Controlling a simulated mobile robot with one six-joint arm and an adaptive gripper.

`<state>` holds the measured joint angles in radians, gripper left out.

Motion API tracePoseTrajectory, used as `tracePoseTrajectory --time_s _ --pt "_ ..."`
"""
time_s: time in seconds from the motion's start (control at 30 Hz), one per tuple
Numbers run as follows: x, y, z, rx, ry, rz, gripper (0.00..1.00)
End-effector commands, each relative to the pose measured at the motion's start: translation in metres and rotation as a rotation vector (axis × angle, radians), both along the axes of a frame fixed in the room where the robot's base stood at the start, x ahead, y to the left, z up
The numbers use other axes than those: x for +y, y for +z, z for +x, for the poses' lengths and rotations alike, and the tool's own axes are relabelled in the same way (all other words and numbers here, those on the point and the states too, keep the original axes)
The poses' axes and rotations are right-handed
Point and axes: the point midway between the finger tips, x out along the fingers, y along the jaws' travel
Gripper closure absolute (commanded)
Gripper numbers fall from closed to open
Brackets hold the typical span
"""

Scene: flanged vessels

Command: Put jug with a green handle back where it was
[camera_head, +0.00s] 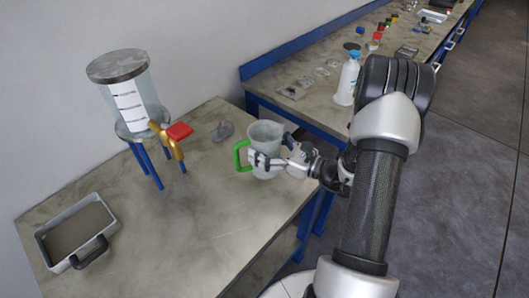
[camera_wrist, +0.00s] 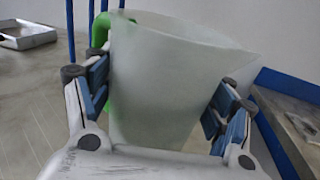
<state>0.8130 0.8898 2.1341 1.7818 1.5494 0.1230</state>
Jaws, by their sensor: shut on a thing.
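The jug with a green handle (camera_head: 265,135) is a whitish translucent vessel near the right edge of the near table, with its green handle (camera_head: 240,155) pointing left. My gripper (camera_head: 264,161) is around the jug's body from the right and shut on it. In the wrist view, the jug (camera_wrist: 165,85) stands upright between the two blue-padded fingers of my gripper (camera_wrist: 160,105), and the green handle (camera_wrist: 101,30) shows behind it at the left. Whether the jug's base touches the table is hard to tell.
A flanged glass vessel (camera_head: 145,103) on blue legs, with a red-handled tap (camera_head: 179,131), stands at the back left. A grey tray (camera_head: 76,231) lies front left. A white bottle (camera_head: 348,80) stands on the far bench. The table's front middle is clear.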

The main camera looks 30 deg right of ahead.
Motion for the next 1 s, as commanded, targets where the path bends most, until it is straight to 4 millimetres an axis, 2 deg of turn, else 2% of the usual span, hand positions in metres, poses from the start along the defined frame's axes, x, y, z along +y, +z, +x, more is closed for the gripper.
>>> tracePoseTrajectory --time_s 0.03,0.1,0.5,0.53,0.8,1.0 --pt "0.0 -0.013 0.0 0.001 0.0 0.002 0.57" --pt "0.0 -0.02 0.0 0.001 0.0 0.002 0.57" --pt "0.0 -0.024 0.0 0.0 0.0 0.0 0.57" --pt "0.0 -0.024 0.0 0.0 0.0 0.0 0.22" --pt "0.0 -0.023 0.0 0.0 0.0 0.0 0.04" --pt "0.0 -0.023 0.0 0.0 0.0 0.0 0.04"
